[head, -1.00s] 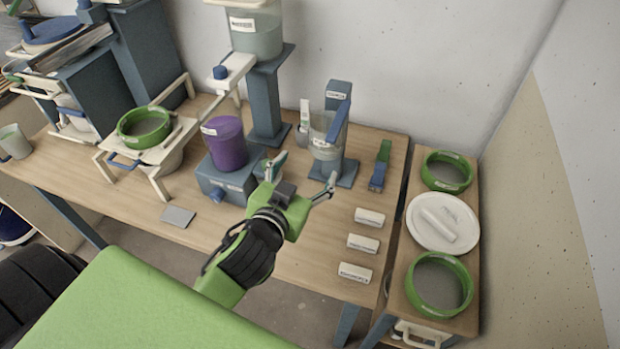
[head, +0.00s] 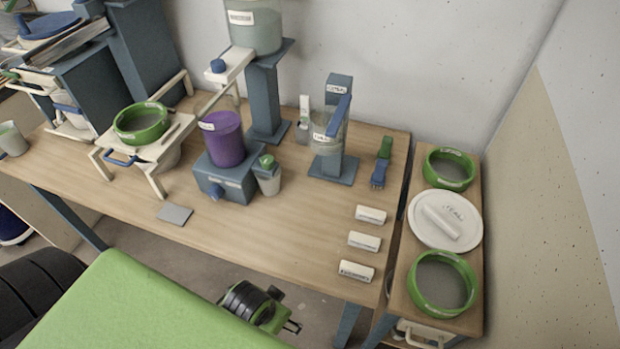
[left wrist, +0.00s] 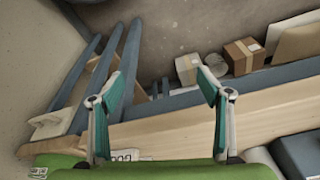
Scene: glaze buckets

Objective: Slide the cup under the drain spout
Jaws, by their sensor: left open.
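A small pale cup with a green top (head: 268,178) stands at the right side of the blue stand (head: 228,183) that holds a purple bucket (head: 223,140). The stand has a blue knob (head: 215,191) low on its front. Another pale cup (head: 12,140) stands at the table's far left. I cannot tell which part is the drain spout. My left gripper (head: 291,326) is low in front of the table's front edge, apart from both cups. The left wrist view shows its two fingers (left wrist: 158,88) spread and empty. My right gripper is not in view.
A clear vessel on a blue stand (head: 332,165) stands right of the cup. White labelled blocks (head: 364,241) lie near the right front edge. A grey pad (head: 174,214) lies at front left. A side table (head: 407,315) holds green rings (head: 449,168). The middle front is clear.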

